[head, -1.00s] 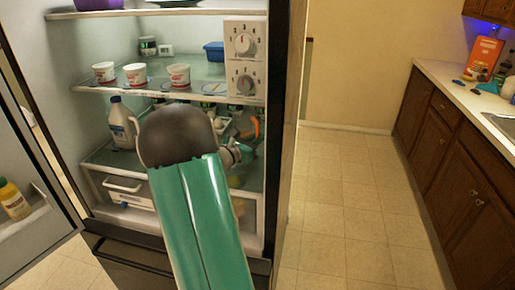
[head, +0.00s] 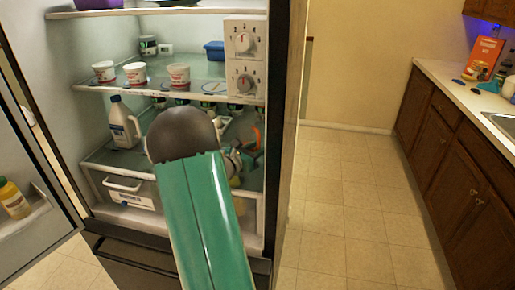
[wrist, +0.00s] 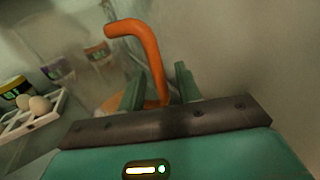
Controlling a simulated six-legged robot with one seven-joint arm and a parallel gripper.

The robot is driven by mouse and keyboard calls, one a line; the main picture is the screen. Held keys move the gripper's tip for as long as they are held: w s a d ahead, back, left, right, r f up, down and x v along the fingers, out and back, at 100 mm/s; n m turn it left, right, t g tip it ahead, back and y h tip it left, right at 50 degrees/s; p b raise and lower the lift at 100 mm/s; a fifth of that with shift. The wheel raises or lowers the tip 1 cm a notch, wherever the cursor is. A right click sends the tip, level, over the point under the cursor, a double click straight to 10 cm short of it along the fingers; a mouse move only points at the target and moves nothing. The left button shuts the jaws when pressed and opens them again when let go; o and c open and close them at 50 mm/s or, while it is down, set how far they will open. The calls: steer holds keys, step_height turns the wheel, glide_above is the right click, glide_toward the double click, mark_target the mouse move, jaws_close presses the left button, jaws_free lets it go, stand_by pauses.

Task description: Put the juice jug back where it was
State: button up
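The juice jug's orange handle (wrist: 150,50) rises between my gripper's two green fingers (wrist: 160,88) in the wrist view. A gap shows beside the handle, so the fingers look open around it. The jug's body is mostly hidden behind the fingers and palm. In the head view a bit of the orange handle (head: 258,138) shows inside the open fridge at the right of the lower shelf. My gripper (head: 243,158) is there too, partly hidden by my arm.
A white jug (head: 124,124) stands on the same shelf at left. White cups (head: 135,75) stand on the shelf above. Eggs in a white tray (wrist: 38,108) are left of my gripper. The fridge's right wall is close. The floor right of the fridge is clear.

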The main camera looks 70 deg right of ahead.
steer(key=shift+r, duration=0.25)
steer(key=v, duration=1.2)
steer(key=a+r+m+t+y, duration=0.3)
steer(key=a+m+t+y, duration=0.1)
steer(key=a, duration=1.2)
steer(key=a+r+m+t+y, duration=0.2)
steer(key=a+m+t+y, duration=0.2)
steer(key=a, duration=1.2)
steer(key=a+r+m+t+y, duration=0.3)
steer(key=a+y, duration=0.6)
steer(key=a, duration=0.7)
steer(key=m, duration=0.2)
steer(key=shift+w+a+r+m+t, duration=0.25)
steer(key=shift+w+r+m+t, duration=0.1)
steer(key=shift+m+t, duration=0.05)
